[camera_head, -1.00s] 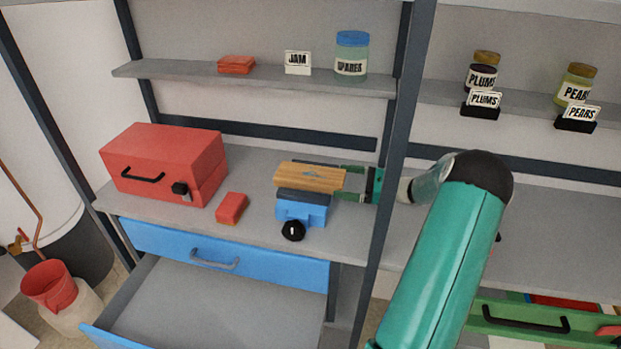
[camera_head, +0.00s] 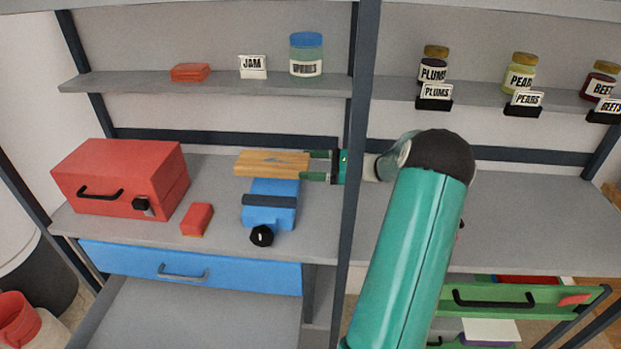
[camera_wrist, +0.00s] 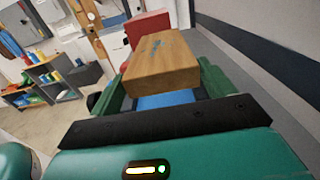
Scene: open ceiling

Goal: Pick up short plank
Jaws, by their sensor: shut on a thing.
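The short plank (camera_head: 271,163) is a light brown wooden board with a small blue mark. It is held level above and behind the blue box-like thing (camera_head: 270,205) on the grey shelf. My gripper (camera_head: 318,165) comes in from the right past the dark shelf post and is shut on the plank's right end. In the wrist view the plank (camera_wrist: 162,62) lies between the two green fingers, with blue showing beneath it. Whether the plank touches the blue thing is hard to tell.
A red toolbox (camera_head: 125,178) and a small red block (camera_head: 197,219) stand at left. A dark post (camera_head: 358,150) rises beside my arm. A blue drawer (camera_head: 190,267) is below, an open green drawer (camera_head: 520,300) at right. Labelled jars (camera_head: 433,66) line the upper shelf.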

